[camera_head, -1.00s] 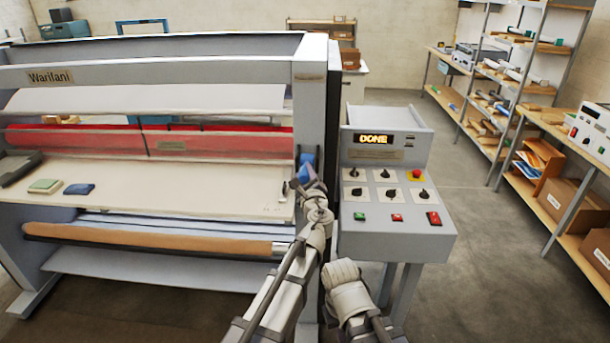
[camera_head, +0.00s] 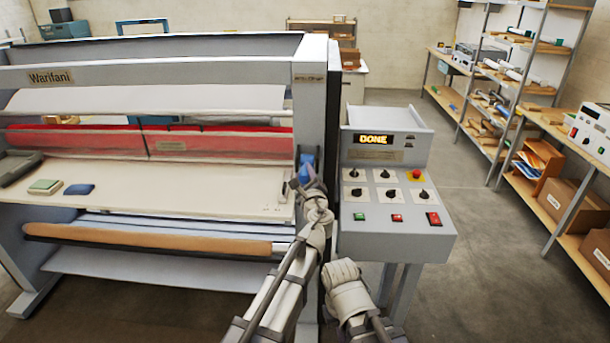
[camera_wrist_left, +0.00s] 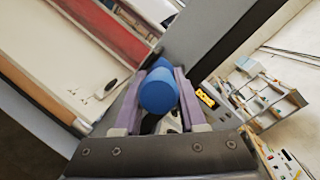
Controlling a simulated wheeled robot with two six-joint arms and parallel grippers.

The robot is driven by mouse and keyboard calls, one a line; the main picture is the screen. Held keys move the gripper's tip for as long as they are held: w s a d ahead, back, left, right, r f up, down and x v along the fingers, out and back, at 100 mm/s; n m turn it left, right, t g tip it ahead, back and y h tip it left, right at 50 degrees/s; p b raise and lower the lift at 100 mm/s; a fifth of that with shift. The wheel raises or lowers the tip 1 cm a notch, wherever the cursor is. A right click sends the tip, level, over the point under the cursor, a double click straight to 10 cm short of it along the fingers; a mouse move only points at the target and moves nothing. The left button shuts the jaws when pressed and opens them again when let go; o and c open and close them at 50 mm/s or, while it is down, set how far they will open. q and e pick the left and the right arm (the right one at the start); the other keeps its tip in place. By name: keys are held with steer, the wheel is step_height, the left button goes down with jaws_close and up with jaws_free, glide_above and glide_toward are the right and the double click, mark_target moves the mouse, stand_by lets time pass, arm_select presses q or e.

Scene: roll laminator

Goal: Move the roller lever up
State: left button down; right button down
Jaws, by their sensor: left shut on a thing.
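The roller lever's blue knob (camera_head: 307,168) is on the right end of the laminator, beside the grey side post. In the left wrist view the round blue knob (camera_wrist_left: 159,90) lies between the two purple-grey fingers. My left gripper (camera_head: 304,182) is shut on this knob, and it also shows in the left wrist view (camera_wrist_left: 162,82). The lever's arm behind the knob is mostly hidden. The laminator (camera_head: 160,75) has a red roller (camera_head: 220,143) above a cream table. My right gripper is not seen.
The control panel (camera_head: 393,215) stands right of the post, with knobs, buttons and a display reading DONE. Two small pads (camera_head: 79,190) lie on the cream feed table (camera_head: 180,196). Shelves with boxes (camera_head: 565,200) line the right wall. Open floor lies between panel and shelves.

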arm_select(q)
steer(key=shift+w+r+m+g+h+p, duration=0.2)
steer(key=shift+w+r+g+p, duration=0.65)
steer(key=shift+p, duration=2)
steer(key=shift+w+r+m+g+h+p, duration=0.25)
steer(key=shift+r+g+p, duration=0.95)
steer(key=shift+p, duration=1.6)
steer(key=shift+w+r+m+g+h+p, duration=0.15)
steer(key=shift+w+r+g+p, duration=0.9)
steer(key=shift+p, duration=1.8)
steer(key=shift+r+p, duration=0.45)
steer(key=shift+p, duration=0.5)
steer(key=shift+c, duration=2.3)
jaws_free()
steer(key=shift+s, duration=0.1)
